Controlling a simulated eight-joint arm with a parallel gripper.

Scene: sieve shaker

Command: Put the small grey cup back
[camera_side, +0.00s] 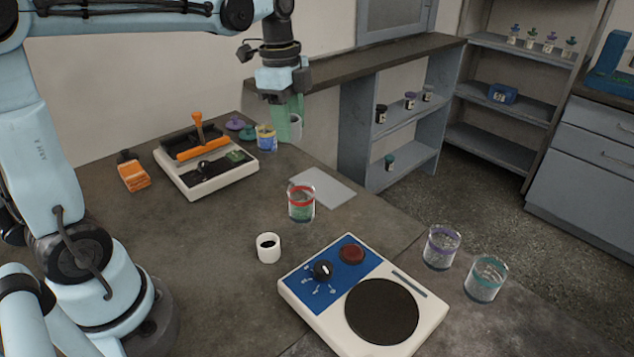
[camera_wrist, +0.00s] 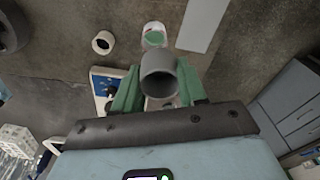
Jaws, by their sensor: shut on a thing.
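My gripper (camera_side: 287,112), with green fingers, is at the back of the table and points down. It is shut on the small grey cup (camera_side: 296,127), which shows partly behind a finger in the side view. In the wrist view the grey cup (camera_wrist: 158,70) sits between the two green fingers (camera_wrist: 158,86), with its round open mouth visible. The cup's bottom is hidden in the side view, and I cannot tell its exact height above the table.
A blue-and-yellow labelled jar (camera_side: 266,139) stands close left of the cup. A flat grey plate (camera_side: 326,187), red-banded glass (camera_side: 301,204), white cup (camera_side: 268,248) and blue-panelled device (camera_side: 330,275) lie nearer.

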